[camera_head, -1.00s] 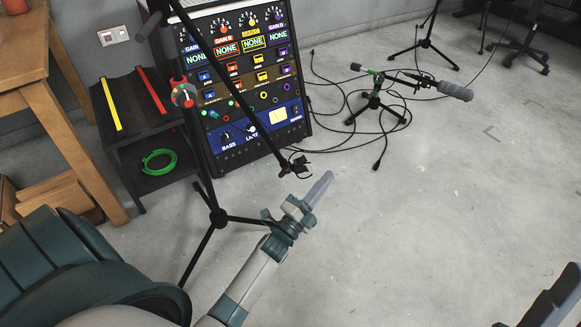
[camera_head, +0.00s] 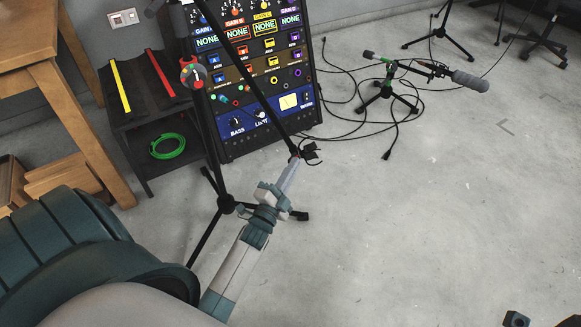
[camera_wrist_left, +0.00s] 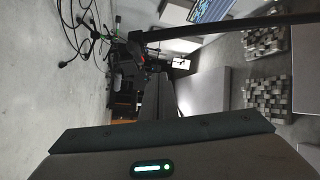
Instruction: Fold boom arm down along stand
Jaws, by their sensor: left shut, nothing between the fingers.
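The black boom arm (camera_head: 252,86) slopes down to the right from the top of the head view, in front of the rack. Its lower end carries a small black clip (camera_head: 305,153). The stand (camera_head: 211,150) is a thin black pole on a tripod base, with a red-ringed knob (camera_head: 191,73) high up. My left gripper (camera_head: 289,172) is shut and empty, its tips at or just under the boom's lower end; contact cannot be told. A black bar, likely the boom, crosses the top of the left wrist view (camera_wrist_left: 235,27). Dark parts, possibly my right gripper (camera_head: 517,319), show at the lower right edge.
The audio rack (camera_head: 262,143) stands behind the boom. A low black shelf (camera_head: 128,127) and wooden table (camera_head: 90,135) are at left. A small microphone stand (camera_head: 385,90) and cables lie to the right. The floor at centre right is clear.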

